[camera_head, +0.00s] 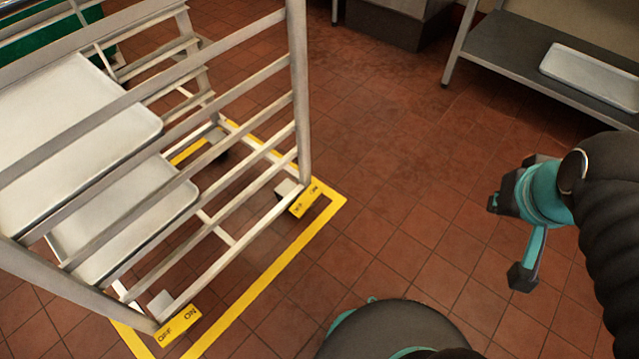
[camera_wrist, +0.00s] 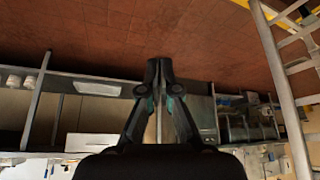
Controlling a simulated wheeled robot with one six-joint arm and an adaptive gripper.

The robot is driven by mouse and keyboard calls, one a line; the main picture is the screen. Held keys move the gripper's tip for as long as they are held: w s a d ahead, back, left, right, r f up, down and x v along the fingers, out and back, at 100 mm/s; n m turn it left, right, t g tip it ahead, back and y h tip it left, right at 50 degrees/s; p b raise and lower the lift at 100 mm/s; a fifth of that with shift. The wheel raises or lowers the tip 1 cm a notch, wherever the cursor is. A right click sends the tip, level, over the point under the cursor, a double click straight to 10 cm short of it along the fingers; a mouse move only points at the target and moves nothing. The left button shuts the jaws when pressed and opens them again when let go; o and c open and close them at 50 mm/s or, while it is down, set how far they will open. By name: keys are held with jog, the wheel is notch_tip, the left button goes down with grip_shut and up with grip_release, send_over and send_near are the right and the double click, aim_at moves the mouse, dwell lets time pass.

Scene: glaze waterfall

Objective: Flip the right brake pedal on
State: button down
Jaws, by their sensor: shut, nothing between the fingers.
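The metal rack (camera_head: 299,90) has two yellow brake pedals with black lettering at its near-side feet. The right brake pedal (camera_head: 305,199) is at the base of the right post, and the left brake pedal (camera_head: 178,326) is at the lower left, marked ON and OFF. I cannot tell which way the right pedal is tipped. My gripper (camera_wrist: 158,68) is shut and empty in the wrist view, its fingertips together. It is apart from the rack, whose post (camera_wrist: 281,90) shows to its right there. Neither pedal can be made out in the wrist view.
White trays (camera_head: 75,140) sit in the rack. A yellow floor line (camera_head: 262,284) outlines the rack. The red tiled floor (camera_head: 400,170) between rack and arm is clear. A dark low shelf (camera_head: 515,62) holding a white tray (camera_head: 590,76) stands at the upper right.

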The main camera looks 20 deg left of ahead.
jog(key=w+a+f+n+t+b, duration=0.1)
jog(key=w+a+f+n, duration=0.15)
jog(key=w+f, duration=0.4)
jog(key=w+a+f+n+y+b, duration=0.1)
jog(key=w+a+f+n, duration=0.2)
jog(key=w, duration=0.6)
jog(key=w+a+f+n+t+b, duration=0.15)
jog(key=w+a+f, duration=0.25)
jog(key=w, duration=0.4)
jog(key=a+f+n+g+y+b, duration=0.2)
jog(key=a+f+n+y, duration=0.5)
jog(key=a+f, duration=1.4)
notch_tip(320, 180, down, 3)
jog(key=shift+w+f+g, duration=0.15)
jog(key=shift+g, duration=0.5)
jog(key=b, duration=0.1)
send_over(314, 184)
jog(key=s+d, duration=0.2)
notch_tip(314, 184, down, 7)
jog(key=shift+f, duration=0.15)
jog(key=shift+w+d+f+b, duration=0.1)
jog(key=shift+f+b, duration=0.15)
jog(key=shift+f, duration=0.35)
jog(key=shift+w+d+f+b, duration=0.1)
jog(key=shift+f+b, duration=0.1)
jog(key=shift+f, duration=0.4)
jog(key=shift+w+f, duration=0.15)
jog(key=shift+f, duration=0.45)
